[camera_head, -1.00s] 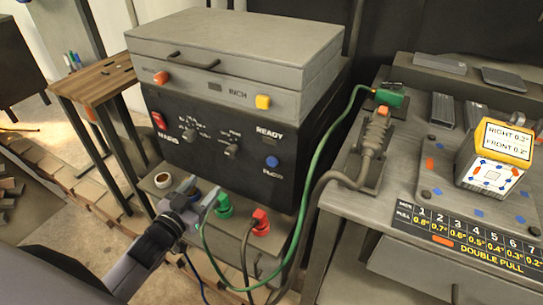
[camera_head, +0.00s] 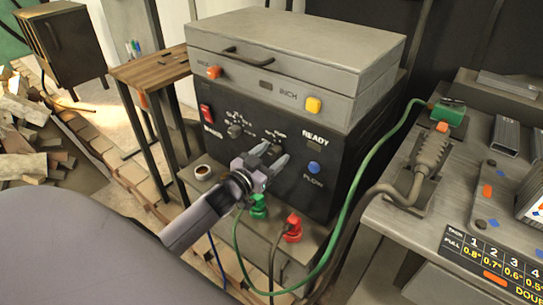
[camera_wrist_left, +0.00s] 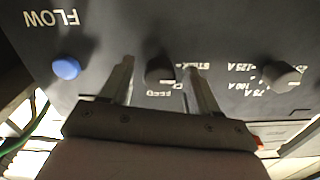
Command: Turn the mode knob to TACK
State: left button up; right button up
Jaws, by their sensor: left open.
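The black machine (camera_head: 335,190) has a front panel with two dark knobs. The knob with FEED and STICK lettering around it (camera_wrist_left: 160,70) lies between my left fingertips in the wrist view; I cannot read where it points. My left gripper (camera_head: 272,157) is open in front of it, and the gripper partly covers this knob in the head view. In the wrist view the open fingers (camera_wrist_left: 160,64) stand either side of the knob, with gaps. The other knob, with ampere numbers (camera_head: 235,130), is to the left in the head view. My right gripper is not in view.
A blue button (camera_head: 314,168) is right of the gripper and a red switch (camera_head: 207,113) is far left. A grey case (camera_head: 295,50) sits above.

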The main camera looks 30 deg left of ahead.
pick_arm(q)
jog(key=shift+w, duration=0.15)
jog(key=shift+c, duration=0.2)
jog(key=c, duration=1)
jog(key=shift+m, duration=0.4)
jog(key=m, duration=0.3)
jog(key=shift+m, duration=0.3)
jog(key=m, duration=0.4)
jog(key=shift+m, duration=0.3)
